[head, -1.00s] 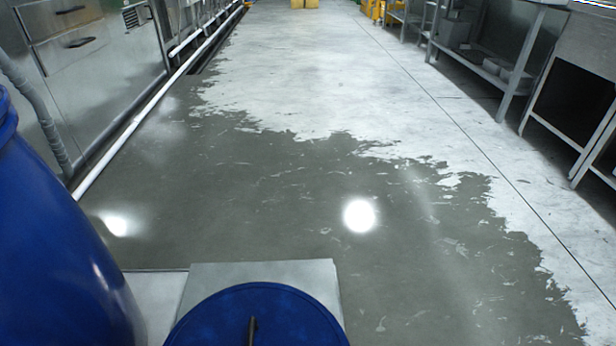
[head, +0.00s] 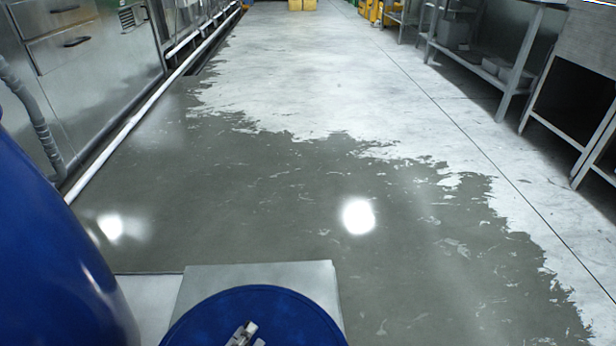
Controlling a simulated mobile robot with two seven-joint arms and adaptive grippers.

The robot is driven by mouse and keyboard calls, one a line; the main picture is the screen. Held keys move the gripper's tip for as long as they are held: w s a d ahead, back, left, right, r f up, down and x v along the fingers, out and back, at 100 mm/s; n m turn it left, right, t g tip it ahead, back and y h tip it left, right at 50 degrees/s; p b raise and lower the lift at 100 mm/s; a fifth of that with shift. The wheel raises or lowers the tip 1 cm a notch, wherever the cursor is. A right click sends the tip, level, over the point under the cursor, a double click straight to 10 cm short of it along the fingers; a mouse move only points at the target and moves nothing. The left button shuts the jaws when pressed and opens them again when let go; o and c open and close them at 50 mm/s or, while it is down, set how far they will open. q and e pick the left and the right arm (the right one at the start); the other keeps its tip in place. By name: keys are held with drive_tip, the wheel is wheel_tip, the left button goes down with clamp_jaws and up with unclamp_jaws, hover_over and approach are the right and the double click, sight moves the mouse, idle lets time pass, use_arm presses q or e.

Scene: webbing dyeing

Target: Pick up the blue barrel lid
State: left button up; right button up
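The round blue barrel lid (head: 290,318) lies at the bottom centre of the head view, on a flat grey surface, its lower part cut off by the frame edge. A small part of my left gripper (head: 246,336), light grey metal, shows at the bottom edge over the middle of the lid, where the handle is. The gripper covers the handle, and most of the gripper is out of frame. I cannot tell whether its fingers are open or closed on the handle. My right gripper is not in view.
A large blue barrel (head: 50,250) stands close at the left edge. The grey panel (head: 310,275) under the lid borders a wet concrete floor (head: 280,210). Steel cabinets (head: 90,70) line the left and metal shelves (head: 490,70) the right. The middle floor is clear.

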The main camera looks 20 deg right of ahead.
use_arm(q)
drive_tip(key=shift+c, duration=0.4)
clamp_jaws()
drive_tip(key=shift+r, duration=0.1)
drive_tip(key=shift+r, duration=0.15)
